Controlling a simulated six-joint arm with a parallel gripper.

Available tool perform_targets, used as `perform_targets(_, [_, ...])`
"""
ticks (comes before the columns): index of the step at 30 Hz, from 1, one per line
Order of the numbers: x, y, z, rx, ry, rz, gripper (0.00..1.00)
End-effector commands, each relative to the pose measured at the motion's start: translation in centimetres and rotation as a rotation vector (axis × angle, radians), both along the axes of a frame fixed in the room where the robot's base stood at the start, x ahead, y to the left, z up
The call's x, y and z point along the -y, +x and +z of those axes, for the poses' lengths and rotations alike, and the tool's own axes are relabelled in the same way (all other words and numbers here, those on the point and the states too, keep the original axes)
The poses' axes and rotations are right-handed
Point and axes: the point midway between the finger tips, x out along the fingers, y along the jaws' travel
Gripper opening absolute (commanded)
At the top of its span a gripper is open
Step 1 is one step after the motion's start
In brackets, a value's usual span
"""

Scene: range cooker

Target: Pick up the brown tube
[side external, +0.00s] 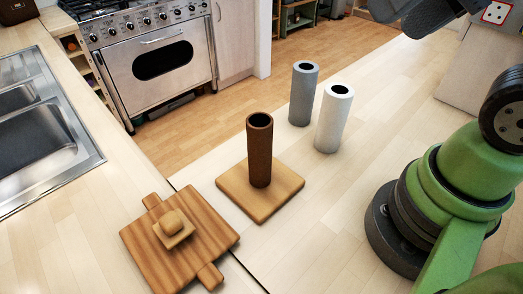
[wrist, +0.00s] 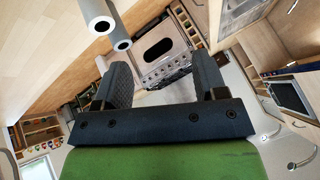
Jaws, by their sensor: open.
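The brown tube (side external: 259,152) stands upright on a square wooden board (side external: 240,195) in the side view, its open end up. It is not visible in the wrist view. My gripper (wrist: 162,72) shows in the wrist view with its two dark fingers wide apart and no object held between them. In the side view, dark parts at the top right edge appear to be the end of my arm, cut off by the frame, well apart from the brown tube.
A grey tube (side external: 303,94) and a white tube (side external: 333,118) stand upright behind the board to the right. A wooden cutting board (side external: 150,250) with a small block (side external: 173,227) lies front left. A sink (side external: 40,125) is at left; an oven (side external: 155,62) stands behind. Counter right of the board is clear.

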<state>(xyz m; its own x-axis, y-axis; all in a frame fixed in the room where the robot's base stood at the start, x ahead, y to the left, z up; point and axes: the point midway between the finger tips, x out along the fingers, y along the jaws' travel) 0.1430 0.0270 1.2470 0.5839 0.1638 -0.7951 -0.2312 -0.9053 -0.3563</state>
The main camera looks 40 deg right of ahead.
Motion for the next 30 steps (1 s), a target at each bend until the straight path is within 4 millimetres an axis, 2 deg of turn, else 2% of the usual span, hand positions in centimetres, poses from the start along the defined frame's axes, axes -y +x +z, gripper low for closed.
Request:
perform_targets(9, [0.0, 0.1, 0.0, -0.003, -0.001, 0.001, 0.75])
perform_targets(13, [-0.3, 1.0, 0.1, -0.050, -0.009, 0.028, 0.75])
perform_targets(20, [-2.5, 5.8, -0.9, -0.254, -0.075, 0.146, 0.75])
perform_targets(24, [-4.6, 8.9, -2.9, -0.384, -0.140, 0.223, 0.75])
perform_targets(30, [-7.6, 11.8, -6.7, -0.525, -0.233, 0.307, 0.75])
